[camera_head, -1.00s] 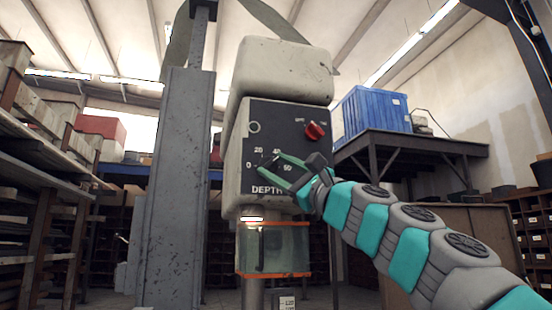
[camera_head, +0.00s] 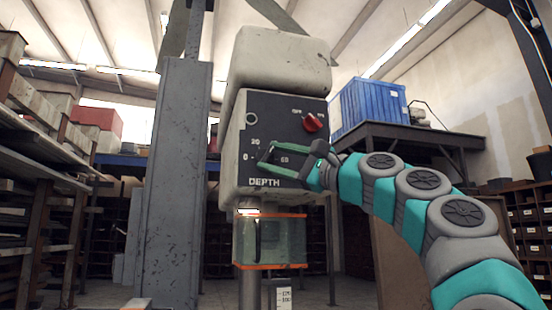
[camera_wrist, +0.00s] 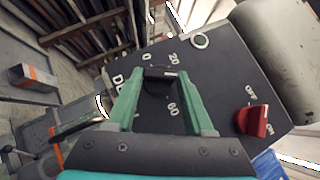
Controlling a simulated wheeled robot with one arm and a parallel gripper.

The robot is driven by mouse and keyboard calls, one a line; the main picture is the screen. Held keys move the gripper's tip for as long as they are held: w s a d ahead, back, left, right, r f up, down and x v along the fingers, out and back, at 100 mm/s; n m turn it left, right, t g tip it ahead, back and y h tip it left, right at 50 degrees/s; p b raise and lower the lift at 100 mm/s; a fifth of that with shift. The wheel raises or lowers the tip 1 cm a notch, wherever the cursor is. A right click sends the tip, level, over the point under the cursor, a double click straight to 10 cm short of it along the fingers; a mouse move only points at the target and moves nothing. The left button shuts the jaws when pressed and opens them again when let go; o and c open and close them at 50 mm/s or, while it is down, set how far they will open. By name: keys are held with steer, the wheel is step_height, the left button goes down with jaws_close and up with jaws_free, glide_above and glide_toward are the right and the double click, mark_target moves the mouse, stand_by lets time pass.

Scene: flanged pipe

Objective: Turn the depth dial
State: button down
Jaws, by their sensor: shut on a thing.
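The depth dial (camera_wrist: 158,82) is a small black knob on the dark front panel (camera_head: 290,118) of a beige machine head. Numbers around it include 0, 20 and 60, with "DEPTH" printed below. My gripper (camera_head: 264,160) reaches in from the right and its green fingers are at the dial. In the wrist view my gripper (camera_wrist: 160,88) has one finger on each side of the dial, shut on it. In the head view the fingers hide most of the dial and some numbers.
A red switch knob (camera_head: 312,122) sits above right of the dial. A clear guard with orange edges (camera_head: 275,240) hangs below the head. A grey column (camera_head: 176,180) stands left. A blue crate (camera_head: 368,105) rests on a stand at right.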

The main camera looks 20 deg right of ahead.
stand_by(0.3)
steer(key=shift+c, duration=1.4)
jaws_free()
steer(key=b+v, duration=0.1)
steer(key=v, duration=0.6)
steer(key=shift+s+d, duration=0.2)
steer(key=shift+s, duration=0.1)
steer(key=shift+f, duration=0.15)
